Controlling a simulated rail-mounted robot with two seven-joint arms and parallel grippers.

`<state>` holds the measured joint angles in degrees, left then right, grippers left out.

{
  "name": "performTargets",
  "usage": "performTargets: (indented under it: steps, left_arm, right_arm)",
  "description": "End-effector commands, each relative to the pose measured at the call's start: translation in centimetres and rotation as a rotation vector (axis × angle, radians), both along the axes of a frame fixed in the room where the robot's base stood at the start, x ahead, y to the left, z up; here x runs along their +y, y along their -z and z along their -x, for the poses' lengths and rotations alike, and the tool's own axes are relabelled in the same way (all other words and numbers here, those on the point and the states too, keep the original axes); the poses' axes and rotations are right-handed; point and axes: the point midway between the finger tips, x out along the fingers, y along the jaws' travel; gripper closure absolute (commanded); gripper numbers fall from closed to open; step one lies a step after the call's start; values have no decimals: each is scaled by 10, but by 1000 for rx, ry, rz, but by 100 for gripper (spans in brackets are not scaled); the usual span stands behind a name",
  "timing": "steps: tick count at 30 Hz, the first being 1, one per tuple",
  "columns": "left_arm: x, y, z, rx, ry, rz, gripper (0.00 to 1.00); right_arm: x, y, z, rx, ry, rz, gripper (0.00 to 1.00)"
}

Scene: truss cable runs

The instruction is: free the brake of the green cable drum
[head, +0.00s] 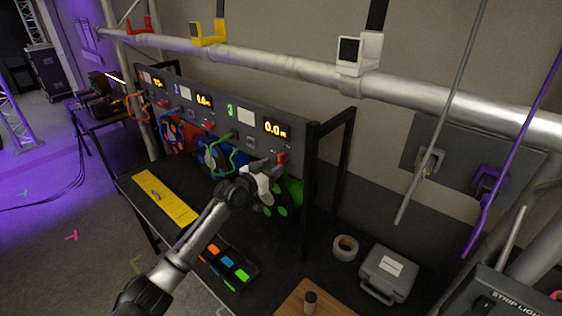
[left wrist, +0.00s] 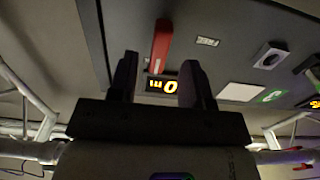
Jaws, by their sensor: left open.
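The green cable drum (head: 290,190) sits under the third station at the right end of the grey panel, partly hidden behind my left gripper. A red brake lever (head: 282,158) is on the panel just above it, below the display reading 0.0. My left gripper (head: 272,164) is open and close to this lever. In the left wrist view the red lever (left wrist: 161,46) shows in line with the gap between the two open fingers (left wrist: 160,80), beyond their tips. Nothing shows between the fingers except the panel and display behind. I cannot tell whether a finger touches the lever. My right gripper is not in view.
A blue drum (head: 213,155) and a red-orange drum (head: 180,135) stand to the left. A yellow plate (head: 165,198) and a tray of coloured blocks (head: 228,266) lie on the bench. A black frame post (head: 312,190) stands just right of the green drum. A silver truss tube (head: 280,66) runs above.

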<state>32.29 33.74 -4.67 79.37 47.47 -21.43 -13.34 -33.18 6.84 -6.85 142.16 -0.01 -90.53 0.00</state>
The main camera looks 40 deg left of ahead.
Motion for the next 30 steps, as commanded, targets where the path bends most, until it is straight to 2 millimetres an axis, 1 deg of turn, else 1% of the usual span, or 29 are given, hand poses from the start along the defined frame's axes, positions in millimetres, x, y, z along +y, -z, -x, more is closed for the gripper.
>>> performTargets:
  steps: [1,6,12,18,26,30]
  left_arm:
    - [0,-1,-9,-1,0,4,55]
    - [-2,1,-29,0,0,2,55]
    - [-2,1,-42,1,0,0,55]
    - [-3,1,-47,0,0,1,55]
    - [-3,1,-47,0,0,0,55]
    - [-3,1,-47,1,0,0,68]
  right_arm:
    - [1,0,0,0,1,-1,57]
    - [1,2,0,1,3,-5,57]
    - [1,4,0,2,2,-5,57]
    - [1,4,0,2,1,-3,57]
    - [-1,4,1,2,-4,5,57]
    - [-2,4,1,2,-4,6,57]
